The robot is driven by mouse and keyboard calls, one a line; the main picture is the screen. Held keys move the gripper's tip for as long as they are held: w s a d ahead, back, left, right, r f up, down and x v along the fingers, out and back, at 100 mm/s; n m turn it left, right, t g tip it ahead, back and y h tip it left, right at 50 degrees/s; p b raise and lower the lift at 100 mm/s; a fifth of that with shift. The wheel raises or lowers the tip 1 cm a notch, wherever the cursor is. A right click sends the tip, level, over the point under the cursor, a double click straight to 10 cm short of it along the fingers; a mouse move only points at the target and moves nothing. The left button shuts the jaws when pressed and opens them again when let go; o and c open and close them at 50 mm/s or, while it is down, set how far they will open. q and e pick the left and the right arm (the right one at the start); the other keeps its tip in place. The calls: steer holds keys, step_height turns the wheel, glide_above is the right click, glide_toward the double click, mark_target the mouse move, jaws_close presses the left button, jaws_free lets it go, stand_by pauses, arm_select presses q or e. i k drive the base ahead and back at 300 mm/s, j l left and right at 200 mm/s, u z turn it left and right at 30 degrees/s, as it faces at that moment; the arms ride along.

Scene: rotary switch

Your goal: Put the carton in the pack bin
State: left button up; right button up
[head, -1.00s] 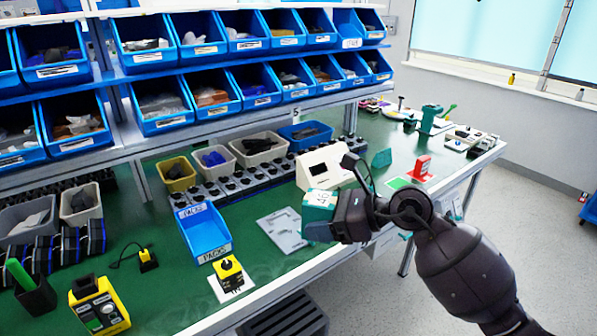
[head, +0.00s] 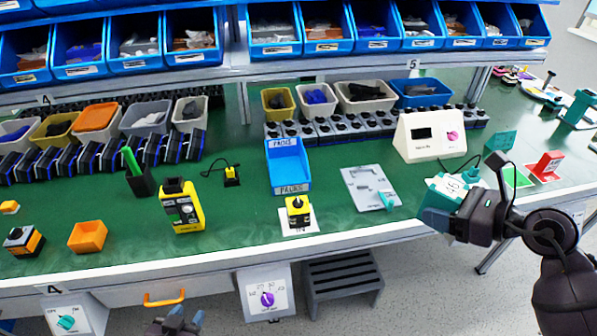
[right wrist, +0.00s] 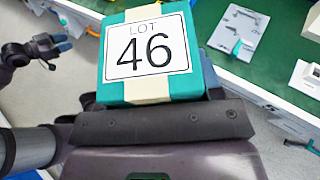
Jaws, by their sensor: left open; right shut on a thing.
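The teal carton (head: 447,189) has a pale band and a white label; in the right wrist view the carton (right wrist: 150,55) reads "LOT 46". My right gripper (head: 449,217) is shut on it and holds it in the air near the table's front edge, right of the pack bin. The pack bin (head: 288,165) is an open blue tray labelled "PACKS", on the green table left of the carton; it looks empty. My left gripper (head: 176,324) is open at the bottom edge of the head view, below the table's front; it also shows in the right wrist view (right wrist: 55,48).
A grey plate with a teal lever (head: 370,188) lies between bin and carton. A yellow-black switch (head: 297,211) stands just in front of the bin. A white box with a dial (head: 430,135) and small bins (head: 365,95) stand behind. A yellow device (head: 182,205) stands left.

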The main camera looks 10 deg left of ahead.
mark_target(285, 162)
steer(key=i+l, duration=0.1)
steer(key=l, duration=0.25)
steer(key=i+l, duration=0.15)
steer(key=l, duration=0.25)
steer(key=l+u, duration=0.2)
steer(key=i+l+u, duration=0.2)
steer(key=l, duration=0.15)
steer(key=k+u, duration=0.1)
steer(key=u, duration=1.35)
